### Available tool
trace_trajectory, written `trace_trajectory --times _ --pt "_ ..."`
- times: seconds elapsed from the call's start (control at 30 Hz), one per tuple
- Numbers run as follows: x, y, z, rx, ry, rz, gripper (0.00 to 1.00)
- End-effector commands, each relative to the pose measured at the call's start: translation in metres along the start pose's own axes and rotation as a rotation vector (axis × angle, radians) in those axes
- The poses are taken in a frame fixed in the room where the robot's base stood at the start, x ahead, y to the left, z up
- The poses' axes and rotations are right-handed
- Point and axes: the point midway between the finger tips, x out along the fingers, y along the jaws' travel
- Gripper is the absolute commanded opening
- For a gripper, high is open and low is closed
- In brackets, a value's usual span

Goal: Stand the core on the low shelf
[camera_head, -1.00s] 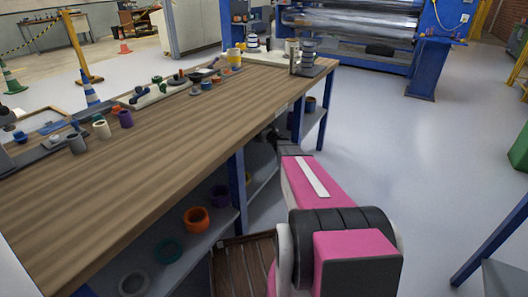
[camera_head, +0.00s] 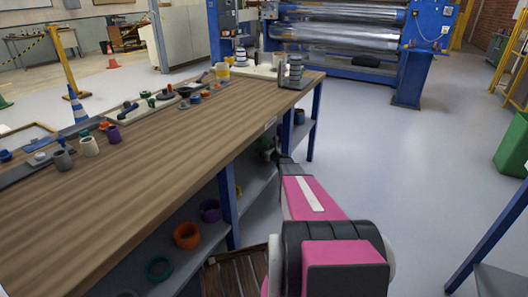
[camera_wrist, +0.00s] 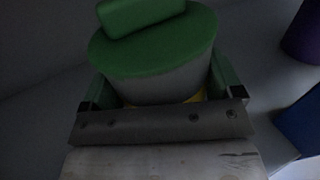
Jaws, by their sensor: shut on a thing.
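In the wrist view my gripper (camera_wrist: 165,92) is shut on a grey cylinder with a green top (camera_wrist: 155,45), which I take to be the core; a green block shows on its top. A little yellow shows at its lower edge. In the head view my gripper (camera_head: 268,152) is small and dark, under the bench's right edge, by the low shelf (camera_head: 258,184). The core cannot be made out clearly there. The wrist view is too dark to tell whether the core touches the shelf.
Orange (camera_head: 187,235), purple (camera_head: 210,210) and green (camera_head: 159,268) rings sit on the near shelf part. A blue bench leg (camera_head: 228,205) stands between them and my gripper. A purple thing (camera_wrist: 304,32) is at the wrist view's upper right. Open floor lies right of the bench.

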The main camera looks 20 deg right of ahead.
Motion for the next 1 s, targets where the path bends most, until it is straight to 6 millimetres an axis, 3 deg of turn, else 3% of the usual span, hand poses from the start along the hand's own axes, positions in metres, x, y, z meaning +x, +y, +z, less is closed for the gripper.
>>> trace_trajectory --times 0.07,0.4,0.43,0.47,0.8,1.0 --pt "0.001 0.0 -0.008 0.001 -0.001 0.001 0.38" --pt "0.0 0.0 -0.011 0.0 -0.001 0.001 0.38" --pt "0.0 0.0 -0.011 -0.001 -0.001 0.001 0.89" --pt "0.0 0.0 -0.011 -0.001 -0.001 0.001 0.99" --pt "0.0 0.0 -0.008 -0.001 -0.001 0.0 1.0" --pt "-0.02 0.001 -0.007 0.0 -0.001 -0.001 1.0"
